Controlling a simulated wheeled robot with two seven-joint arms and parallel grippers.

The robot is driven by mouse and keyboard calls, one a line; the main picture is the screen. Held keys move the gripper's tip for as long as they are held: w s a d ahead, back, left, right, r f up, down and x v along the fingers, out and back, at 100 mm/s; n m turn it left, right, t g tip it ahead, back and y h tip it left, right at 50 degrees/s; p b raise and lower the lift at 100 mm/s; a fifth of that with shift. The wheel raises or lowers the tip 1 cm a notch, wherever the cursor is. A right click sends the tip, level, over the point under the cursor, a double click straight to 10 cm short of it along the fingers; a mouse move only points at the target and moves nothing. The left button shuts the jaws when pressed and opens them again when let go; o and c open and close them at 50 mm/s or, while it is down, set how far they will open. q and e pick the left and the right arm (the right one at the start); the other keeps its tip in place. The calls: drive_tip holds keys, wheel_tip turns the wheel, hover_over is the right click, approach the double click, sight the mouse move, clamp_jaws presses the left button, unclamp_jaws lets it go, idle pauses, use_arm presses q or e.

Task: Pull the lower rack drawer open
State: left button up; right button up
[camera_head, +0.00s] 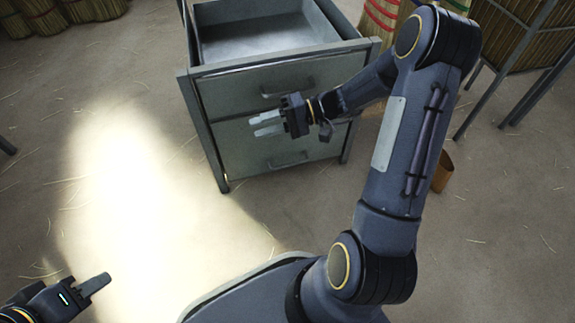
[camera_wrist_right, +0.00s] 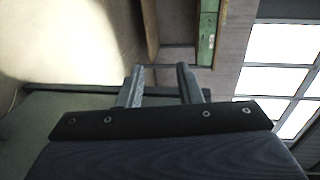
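The grey metal rack (camera_head: 196,120) stands on the floor at top centre in the head view. Its lower drawer (camera_head: 245,150) looks closed, with its front flush in the frame and a bar handle (camera_head: 288,161) low on it. The drawer above (camera_head: 235,92) also looks closed and has its own handle (camera_head: 288,89). My right gripper (camera_head: 262,123) is in front of the rack, between the two handles in the picture, fingers pointing left. In the right wrist view its fingers (camera_wrist_right: 159,84) are apart with nothing between them. My left gripper (camera_head: 97,286) is at bottom left, far from the rack; its finger gap is unclear.
The rack's open top compartment (camera_head: 262,40) looks empty. Straw bundles (camera_head: 65,12) stand at the back left, and a straw-filled metal stand (camera_head: 520,45) is at the right. A brown container (camera_head: 442,172) sits behind my right arm. The floor before the rack is clear apart from loose straw.

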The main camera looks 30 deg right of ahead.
drive_tip(key=w+d+f+m+t, duration=0.2)
drive_tip(key=f+t, duration=0.1)
drive_tip(key=f, duration=0.2)
drive_tip(key=w+d+f+m+t, duration=0.1)
drive_tip(key=w+d+f+t, duration=0.15)
drive_tip(key=f, duration=0.25)
drive_tip(key=m+t+h, duration=0.9)
drive_tip(key=t+h, duration=0.1)
drive_tip(key=h, duration=0.2)
approach(287, 165)
drive_tip(key=w, duration=0.2)
drive_tip(key=b+x, duration=0.2)
drive_tip(key=x, duration=0.6)
clamp_jaws()
